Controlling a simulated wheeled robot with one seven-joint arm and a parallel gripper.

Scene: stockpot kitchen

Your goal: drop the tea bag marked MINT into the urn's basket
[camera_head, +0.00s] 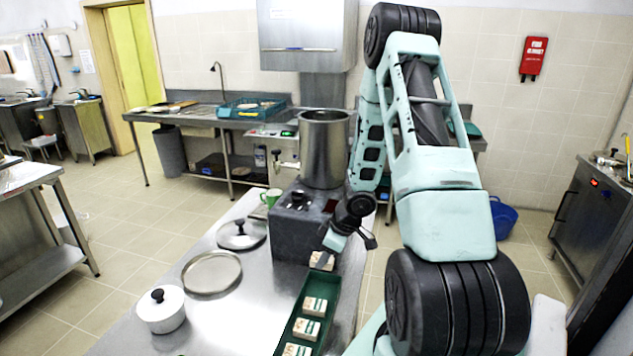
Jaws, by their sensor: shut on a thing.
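The urn (324,150) is a tall open-topped steel cylinder on a dark base (292,225), on the steel table. Its basket is not visible; the inside is hidden from this angle. My gripper (326,250) points down in front of the urn's base, well below the urn's rim. It is shut on a small cream tea bag (321,261) at the far end of the green tray (340,308). I cannot tell whether this bag is clear of the tray. Several similar tea bags (315,306) with green markings lie in the tray. Their lettering is too small to read.
A dark-knobbed lid (241,235), a round metal tray (211,272) and a white lidded pot (161,309) occupy the table's left side. My arm rises at the urn's right.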

